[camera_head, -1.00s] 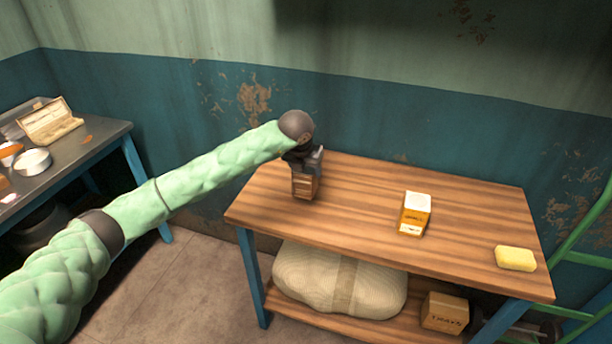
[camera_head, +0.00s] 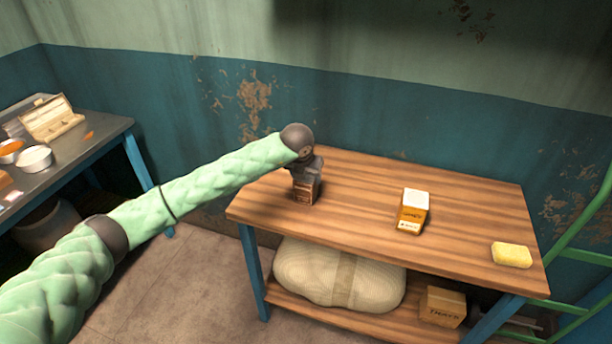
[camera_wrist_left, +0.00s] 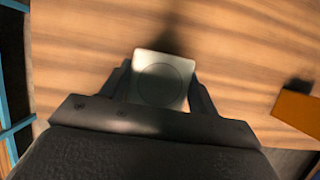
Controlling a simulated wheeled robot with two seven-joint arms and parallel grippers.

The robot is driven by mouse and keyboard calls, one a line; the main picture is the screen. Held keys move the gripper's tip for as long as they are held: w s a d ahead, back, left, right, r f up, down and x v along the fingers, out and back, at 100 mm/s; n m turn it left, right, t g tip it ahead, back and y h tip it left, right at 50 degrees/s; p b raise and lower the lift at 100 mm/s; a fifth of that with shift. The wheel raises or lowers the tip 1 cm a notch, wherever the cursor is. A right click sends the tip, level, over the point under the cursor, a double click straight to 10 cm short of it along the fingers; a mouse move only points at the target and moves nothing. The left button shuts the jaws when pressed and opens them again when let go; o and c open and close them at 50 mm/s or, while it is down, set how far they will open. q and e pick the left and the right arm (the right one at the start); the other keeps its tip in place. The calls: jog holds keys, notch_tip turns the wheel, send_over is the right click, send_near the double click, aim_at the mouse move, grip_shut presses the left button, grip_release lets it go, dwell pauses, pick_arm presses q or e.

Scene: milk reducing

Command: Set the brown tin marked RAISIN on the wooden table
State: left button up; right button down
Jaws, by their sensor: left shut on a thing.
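The brown tin (camera_head: 304,193) is at the left end of the wooden table (camera_head: 357,200), upright, at or just above the tabletop; I cannot tell whether its base touches. Its marking is too small to read. My left gripper (camera_head: 306,178) is above it, shut on its upper part. In the left wrist view, the tin's pale square top with a round lid ring (camera_wrist_left: 160,82) sits between the two fingers (camera_wrist_left: 160,95). A dark shadow lies on the wood beside it. My right gripper is not in view.
A white-and-orange carton (camera_head: 413,212) stands mid-table, and a yellow sponge-like block (camera_head: 511,255) lies at the right end. A sack (camera_head: 340,275) and a cardboard box (camera_head: 442,307) sit on the lower shelf. A dark side table (camera_head: 85,140) holds a white bowl (camera_head: 35,158). Bare wood surrounds the tin.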

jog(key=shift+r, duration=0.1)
pick_arm(q)
jog(key=o, duration=1.2)
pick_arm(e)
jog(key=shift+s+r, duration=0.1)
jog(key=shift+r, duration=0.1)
pick_arm(q)
jog(key=shift+r, duration=0.15)
jog(key=shift+s+r, duration=0.15)
jog(key=shift+r, duration=0.05)
jog(key=shift+s+a+r, duration=0.1)
jog(key=shift+s+r, duration=0.05)
jog(key=shift+r, duration=0.25)
jog(key=b+v, duration=0.3)
jog(key=v, duration=0.7)
jog(key=shift+r+b, duration=0.2)
jog(key=shift+b, duration=0.15)
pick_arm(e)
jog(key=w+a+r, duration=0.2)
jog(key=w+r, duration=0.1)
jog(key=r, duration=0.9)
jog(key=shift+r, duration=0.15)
